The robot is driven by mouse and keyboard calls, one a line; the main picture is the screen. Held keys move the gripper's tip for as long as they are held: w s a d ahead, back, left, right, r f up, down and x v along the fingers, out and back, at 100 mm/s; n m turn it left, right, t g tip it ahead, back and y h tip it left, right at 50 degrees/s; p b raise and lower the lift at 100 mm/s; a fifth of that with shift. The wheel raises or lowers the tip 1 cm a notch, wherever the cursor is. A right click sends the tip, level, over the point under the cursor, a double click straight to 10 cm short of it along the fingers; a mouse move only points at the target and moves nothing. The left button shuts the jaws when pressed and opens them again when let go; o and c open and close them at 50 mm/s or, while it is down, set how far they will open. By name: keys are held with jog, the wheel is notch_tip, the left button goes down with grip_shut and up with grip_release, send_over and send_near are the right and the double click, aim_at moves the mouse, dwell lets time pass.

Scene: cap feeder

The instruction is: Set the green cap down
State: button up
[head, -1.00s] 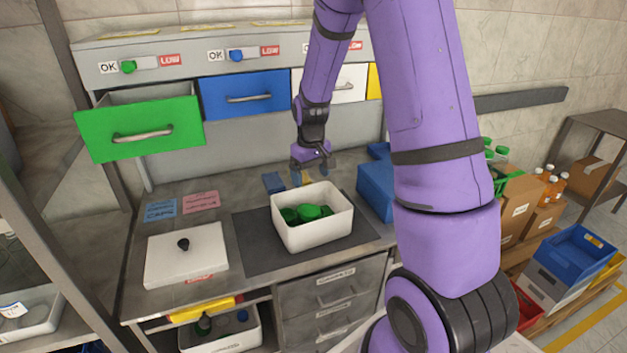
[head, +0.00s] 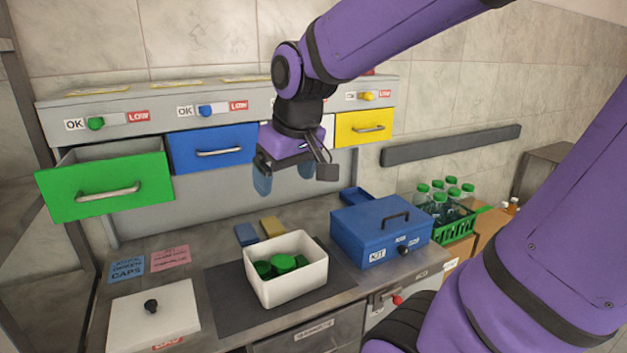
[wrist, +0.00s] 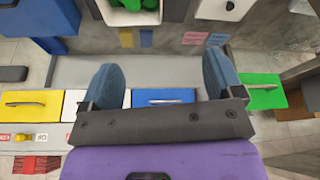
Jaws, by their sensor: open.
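Several green caps (head: 280,264) lie in the white open bin (head: 318,273) on the dark mat; their tops also show at the upper edge of the wrist view (wrist: 133,6). I cannot single out one of them as the task's cap. My gripper (head: 285,178) is open, with its two blue finger pads apart and pointing down, raised above and behind the bin. In the wrist view (wrist: 163,82) nothing is between the pads. The green drawer (head: 90,199) at the left is pulled open; its inside is mostly hidden.
Blue (head: 212,151) and yellow (head: 358,130) drawers are shut behind my gripper. A blue kit box (head: 378,240) stands right of the bin. A white lid (head: 140,318) with a black knob lies at left. A green crate (head: 455,230) of bottles is far right.

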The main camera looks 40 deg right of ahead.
jog(key=s+a+r+t, duration=0.1)
jog(key=s+a+r, duration=0.1)
jog(key=s, duration=0.7)
jog(key=shift+s+a+r, duration=0.2)
jog(key=shift+s+r, duration=0.15)
dwell(0.7)
